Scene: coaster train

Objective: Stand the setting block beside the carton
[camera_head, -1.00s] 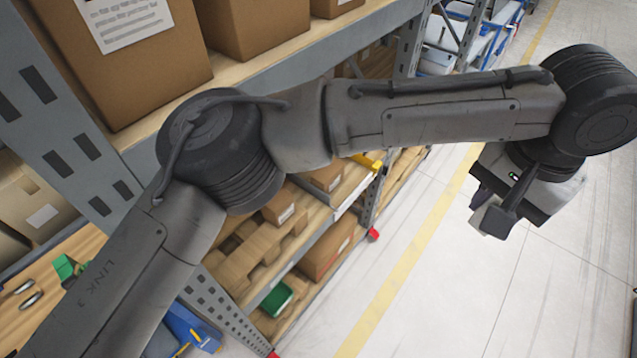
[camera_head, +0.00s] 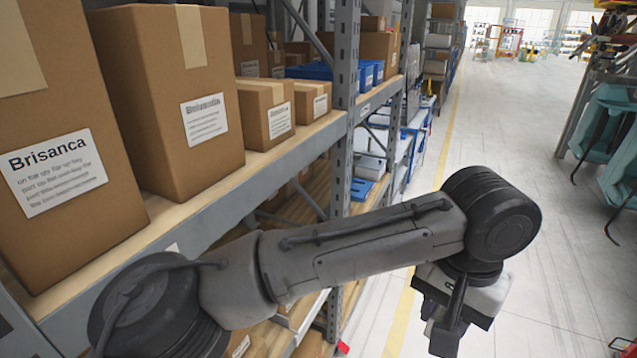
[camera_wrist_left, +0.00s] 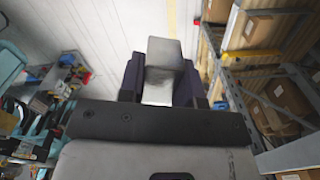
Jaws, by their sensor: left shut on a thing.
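The setting block (camera_wrist_left: 162,62), a pale grey block, is held between the two dark fingers of my left gripper (camera_wrist_left: 160,85) in the left wrist view. Its lower part is between the fingers and its far end sticks out beyond them. In the head view my left gripper (camera_head: 447,335) hangs over the aisle, right of the shelving and apart from it; I cannot make out the block there. Several brown cartons stand on the shelf, among them a large labelled one (camera_head: 150,85) and a small one (camera_head: 262,112). I cannot tell which is the task's carton. My right gripper is not in view.
The grey shelf edge (camera_head: 255,180) and a perforated upright (camera_head: 344,110) lie left of my gripper. Blue bins (camera_head: 310,71) stand deeper on the shelf. The aisle floor (camera_head: 500,130) is open. Teal equipment (camera_head: 603,125) stands at the far right.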

